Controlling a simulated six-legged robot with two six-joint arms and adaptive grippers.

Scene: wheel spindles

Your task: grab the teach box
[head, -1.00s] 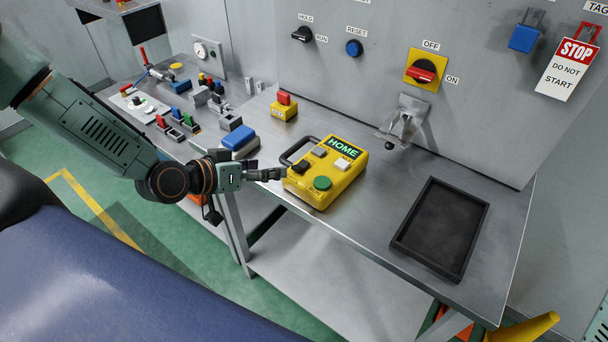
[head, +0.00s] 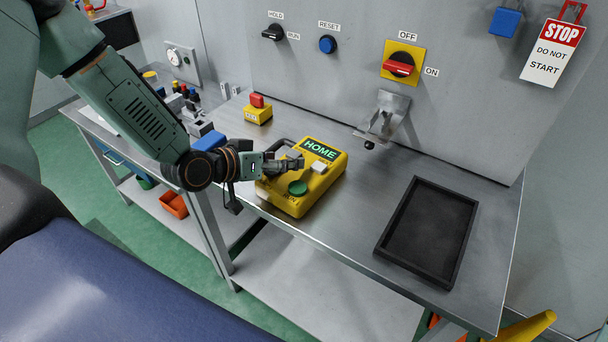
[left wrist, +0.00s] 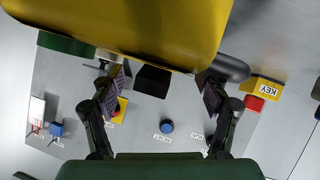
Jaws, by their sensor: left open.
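The teach box (head: 325,183) is yellow, with a green HOME screen, a green button (head: 297,188), a white button and a dark carry handle. It lies on the steel bench. My left gripper (head: 297,163) reaches in from the left at the box's near-left part and hides some of its controls. In the left wrist view, the box's yellow body (left wrist: 150,25) fills the top. The open fingers (left wrist: 160,88) stand apart, with a black block (left wrist: 152,80) on the box showing between them. I cannot tell whether the fingers touch the box. My right gripper is not in view.
A black tray (head: 382,250) lies on the bench at right. A bracket (head: 383,115) sticks out of the wall panel behind the box. A small yellow box with a red button (head: 257,110) stands behind left. Bare bench (head: 345,222) lies between box and tray.

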